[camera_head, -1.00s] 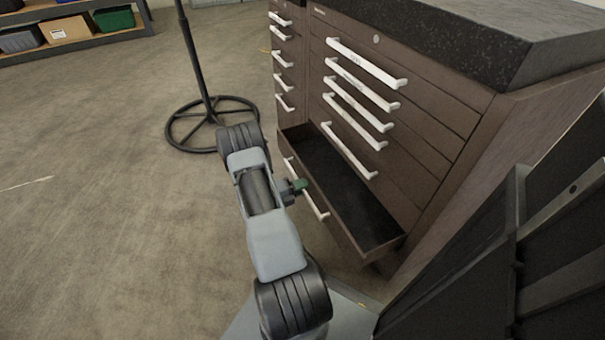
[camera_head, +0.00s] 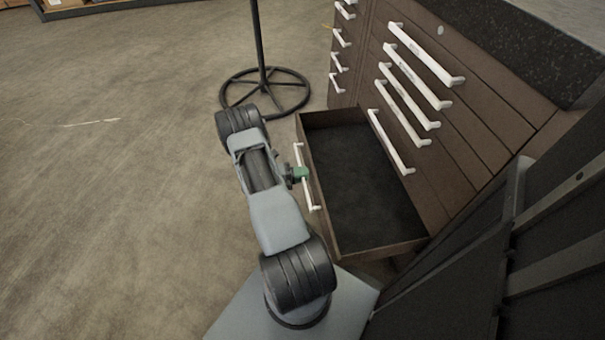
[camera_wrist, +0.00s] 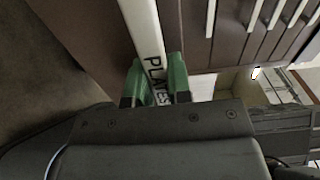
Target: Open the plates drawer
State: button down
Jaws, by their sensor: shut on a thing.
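The plates drawer (camera_head: 365,180) is the bottom drawer of the brown cabinet. It stands pulled well out, and its dark inside is empty. Its white handle (camera_head: 313,194) runs along the front; in the wrist view the handle (camera_wrist: 143,28) bears the word "PLATES". My gripper (camera_head: 301,174) has green fingers and is shut on this handle near its middle. In the wrist view the gripper (camera_wrist: 158,85) has one finger on each side of the bar, over part of the lettering.
The cabinet's other drawers, with white handles (camera_head: 412,95), are shut above. A black stand with a ring base (camera_head: 265,95) is on the floor behind the open drawer. Dark panels (camera_head: 470,270) rise at the right. The floor (camera_head: 110,200) at left is clear.

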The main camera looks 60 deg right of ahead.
jog(key=shift+w, duration=0.1)
jog(key=c, duration=1)
grip_release()
jog(key=shift+c, duration=0.2)
jog(key=p+v, duration=0.2)
jog(key=v, duration=1.1)
jog(key=shift+w+a, duration=0.3)
